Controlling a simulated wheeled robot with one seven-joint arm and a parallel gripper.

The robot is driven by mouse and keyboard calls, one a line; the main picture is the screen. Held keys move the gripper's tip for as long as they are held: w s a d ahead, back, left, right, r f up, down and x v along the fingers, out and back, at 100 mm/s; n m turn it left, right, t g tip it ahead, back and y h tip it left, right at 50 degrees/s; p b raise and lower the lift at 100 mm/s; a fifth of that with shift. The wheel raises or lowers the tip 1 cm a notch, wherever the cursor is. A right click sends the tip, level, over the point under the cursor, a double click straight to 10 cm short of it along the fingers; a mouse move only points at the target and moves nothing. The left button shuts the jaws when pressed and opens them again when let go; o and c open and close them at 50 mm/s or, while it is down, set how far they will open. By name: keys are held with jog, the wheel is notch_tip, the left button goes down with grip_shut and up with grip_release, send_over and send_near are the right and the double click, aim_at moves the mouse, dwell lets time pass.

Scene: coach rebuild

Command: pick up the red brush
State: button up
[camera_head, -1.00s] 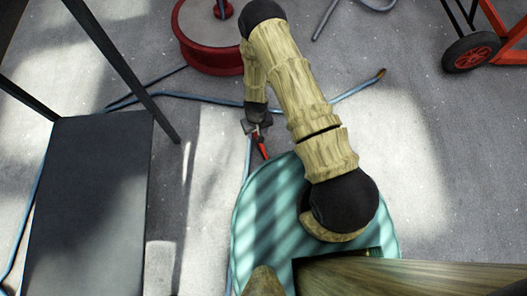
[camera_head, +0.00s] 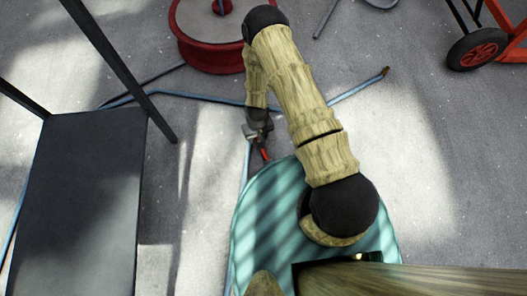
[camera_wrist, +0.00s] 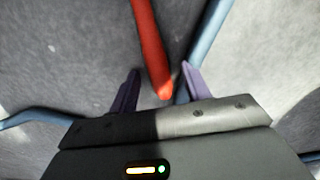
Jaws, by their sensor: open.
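The red brush (camera_head: 265,154) shows in the head view as a short red length just below my gripper (camera_head: 258,134), by the edge of my turquoise base. In the wrist view the red brush (camera_wrist: 150,45) runs from the top edge down between the two purple fingers of my gripper (camera_wrist: 160,68). The fingers are apart, one on each side of it, and the brush's near end lies close to the palm. I cannot tell whether a finger touches it. Its far end is outside the wrist view, and my gripper hides part of it in the head view.
A blue hose (camera_head: 200,96) lies across the grey floor and passes close to my gripper. A dark flat-topped piece with thin legs (camera_head: 85,200) stands at left. A red reel (camera_head: 210,52) is beyond my arm. A red wheeled cart (camera_head: 478,48) is at upper right.

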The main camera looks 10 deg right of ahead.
jog(key=shift+c, duration=0.2)
grip_shut()
jog(key=shift+r, duration=0.1)
dwell(0.4)
notch_tip(320, 180, up, 10)
jog(key=p, duration=0.6)
jog(key=shift+p, duration=0.3)
